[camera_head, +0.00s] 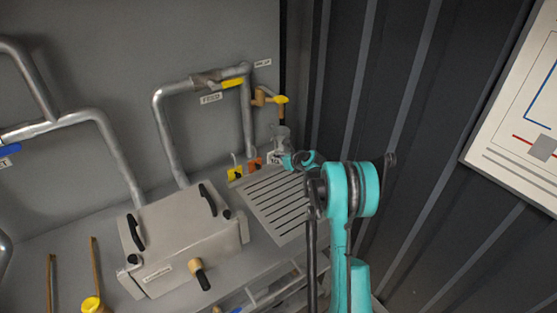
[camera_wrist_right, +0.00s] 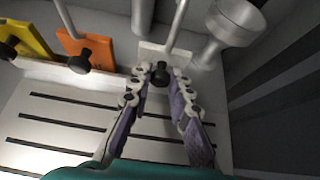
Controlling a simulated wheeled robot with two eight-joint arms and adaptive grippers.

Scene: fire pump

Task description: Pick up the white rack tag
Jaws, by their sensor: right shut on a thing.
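The white rack tag (camera_wrist_right: 176,58) stands upright at the far edge of the slotted panel in the right wrist view, with a dark round knob (camera_wrist_right: 160,74) at its front. A small part of it shows in the head view (camera_head: 272,158). My right gripper (camera_wrist_right: 161,78) has its two padded fingers on either side of the knob and is shut on the tag. In the head view the right gripper (camera_head: 296,160) reaches the far right corner of the panel, and its arm hides part of that area. My left gripper is not in view.
An orange tag (camera_wrist_right: 88,48) and a yellow tag (camera_wrist_right: 28,38) stand left of the white one. The slotted panel (camera_head: 254,196) lies in front. A grey cup-like fitting (camera_wrist_right: 236,18) is close on the right, before the dark ribbed wall (camera_head: 400,60). Pipes (camera_head: 164,130) rise behind.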

